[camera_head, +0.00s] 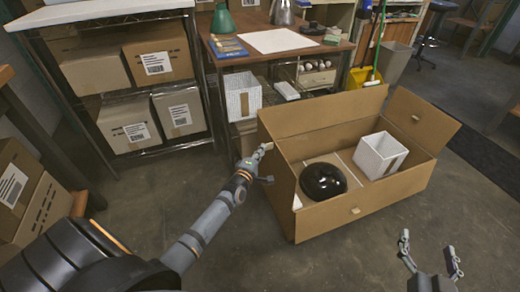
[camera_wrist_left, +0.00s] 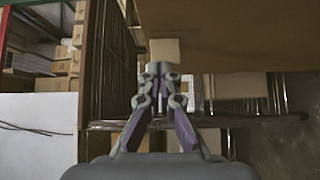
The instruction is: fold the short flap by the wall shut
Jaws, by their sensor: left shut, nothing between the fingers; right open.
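An open cardboard box (camera_head: 375,197) stands on the floor. Its long back flap (camera_head: 315,113) and the short flap at the right end (camera_head: 421,117) stand up. At the left end a short cardboard panel (camera_head: 281,190) faces my left gripper; I cannot tell whether it is the end wall or a flap hanging down. My left gripper (camera_head: 263,150) is shut and empty beside the box's left end. In the left wrist view its closed fingertips (camera_wrist_left: 160,72) are near a brown cardboard surface (camera_wrist_left: 235,35); contact is unclear. My right gripper (camera_head: 428,243) is open and empty, right of the box front.
A glossy black dome (camera_head: 323,181) and a white box (camera_head: 380,155) sit inside the carton. A wooden desk (camera_head: 275,50) stands behind, with a white bin (camera_head: 243,97) below. A shelf of cartons (camera_head: 157,56) is at left. Floor in front is clear.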

